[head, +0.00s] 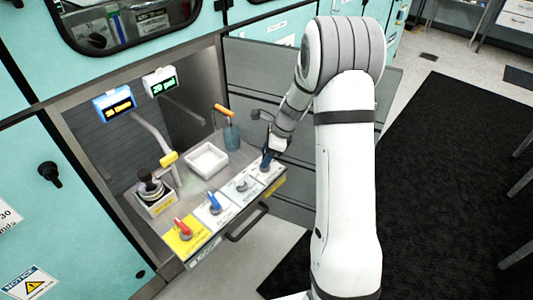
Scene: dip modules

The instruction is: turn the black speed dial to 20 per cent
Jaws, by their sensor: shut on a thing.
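A drawer front panel (200,238) carries a row of knobs on labelled plates. The black speed dial (266,166) appears to be the dark one at the right end of the row, largely covered by my gripper (267,156). My gripper reaches down from the upper right and is shut on this dial. The dial's pointer and scale are too small and hidden to read.
A red knob (182,228), a blue knob (214,203) and a grey knob (241,184) sit left of the gripper. Behind are a white tray (206,160), a blue bottle (231,137), an orange-lit display (119,103) and a green-lit display (163,84).

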